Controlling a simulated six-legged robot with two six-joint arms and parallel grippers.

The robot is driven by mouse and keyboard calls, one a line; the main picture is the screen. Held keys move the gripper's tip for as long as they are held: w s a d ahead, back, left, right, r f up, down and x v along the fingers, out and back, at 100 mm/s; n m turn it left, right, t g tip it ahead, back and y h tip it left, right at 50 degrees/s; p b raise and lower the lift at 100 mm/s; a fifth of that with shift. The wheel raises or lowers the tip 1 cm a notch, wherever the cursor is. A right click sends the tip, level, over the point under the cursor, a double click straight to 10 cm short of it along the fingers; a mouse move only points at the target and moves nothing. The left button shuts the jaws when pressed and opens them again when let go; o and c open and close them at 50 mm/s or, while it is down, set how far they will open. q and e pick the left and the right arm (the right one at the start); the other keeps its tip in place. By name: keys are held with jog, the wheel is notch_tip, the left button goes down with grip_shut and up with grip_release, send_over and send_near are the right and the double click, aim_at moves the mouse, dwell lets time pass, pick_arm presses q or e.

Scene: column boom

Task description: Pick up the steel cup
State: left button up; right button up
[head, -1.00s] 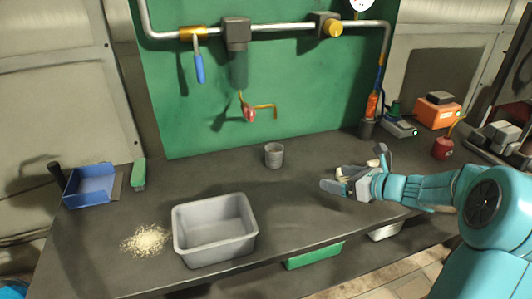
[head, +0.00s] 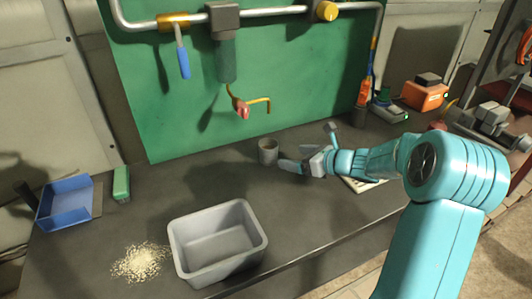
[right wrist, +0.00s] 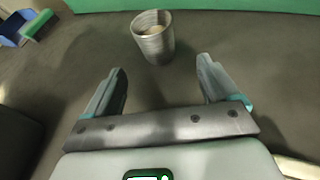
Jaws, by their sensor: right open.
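The steel cup (head: 268,152) stands upright on the dark workbench (head: 330,215), near the green back panel. It also shows in the right wrist view (right wrist: 153,42), upright, ahead of the fingertips, with something pale inside it. My right gripper (head: 304,150) is just to the right of the cup in the head view, its fingers pointing left toward it. In the right wrist view the gripper (right wrist: 160,80) is open and empty, and the cup lies beyond the fingers, roughly centred between them. My left gripper is in neither view.
A grey bin (head: 218,243) stands at the front of the bench, beside a heap of pale shavings (head: 142,261). A blue dustpan (head: 66,205) and a green brush (head: 121,184) lie at the left.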

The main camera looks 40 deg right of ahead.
aim_at(275, 157)
jog(key=x, duration=0.4)
jog(key=shift+w+a, duration=0.15)
jog(key=shift+w, duration=0.05)
jog(key=x, duration=0.5)
jog(key=shift+w+a+f+p, duration=0.1)
jog(key=shift+a+f+p, duration=0.05)
jog(key=shift+f+p, duration=0.25)
jog(key=c, duration=1.1)
